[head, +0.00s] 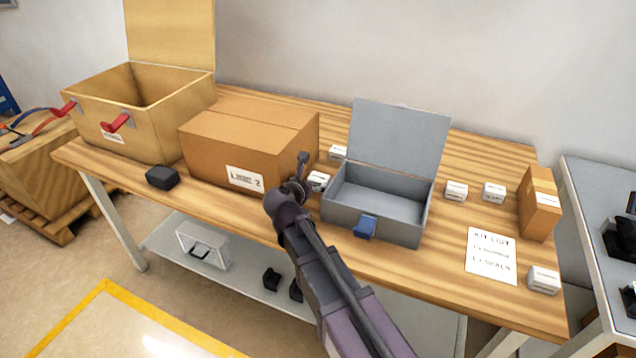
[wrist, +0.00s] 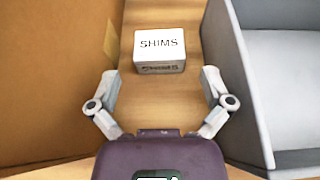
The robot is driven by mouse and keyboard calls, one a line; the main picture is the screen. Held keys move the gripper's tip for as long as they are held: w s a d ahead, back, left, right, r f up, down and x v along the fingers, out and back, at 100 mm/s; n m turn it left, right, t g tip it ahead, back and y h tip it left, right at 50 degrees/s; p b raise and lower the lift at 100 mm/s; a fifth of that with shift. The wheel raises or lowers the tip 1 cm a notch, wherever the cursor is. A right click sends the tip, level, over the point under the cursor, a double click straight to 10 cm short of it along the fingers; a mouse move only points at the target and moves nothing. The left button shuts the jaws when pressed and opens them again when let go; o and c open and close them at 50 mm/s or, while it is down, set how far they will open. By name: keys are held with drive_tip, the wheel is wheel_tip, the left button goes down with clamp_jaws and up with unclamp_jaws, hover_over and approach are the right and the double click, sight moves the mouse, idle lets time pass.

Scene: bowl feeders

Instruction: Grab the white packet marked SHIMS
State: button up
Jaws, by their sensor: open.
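The white packet marked SHIMS (wrist: 160,50) lies on the wooden table, in the upper middle of the wrist view. It sits in the gap between the cardboard box and the grey metal box. In the head view a white packet (head: 318,180) shows in that gap, partly behind my gripper (head: 302,172). In the wrist view my gripper (wrist: 162,100) is open, with its fingers spread to either side below the packet. Nothing is between the fingers, and the packet is apart from them.
The cardboard box (wrist: 60,90) stands close on the left and the open grey box (wrist: 235,80) close on the right. Another white packet (head: 338,153) lies further back in the gap. More white packets (head: 456,190) and a kit list sheet (head: 491,256) lie to the right.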

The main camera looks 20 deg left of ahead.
sight(318, 178)
drive_tip(key=b+x, duration=0.1)
drive_tip(key=x, duration=0.2)
drive_tip(key=shift+w+a+f+b, duration=0.1)
drive_tip(key=shift+w+f+b, duration=0.05)
drive_tip(key=shift+f+b, duration=0.25)
drive_tip(key=shift+w+f, duration=0.15)
drive_tip(key=shift+w, duration=0.55)
drive_tip(key=c, duration=0.9)
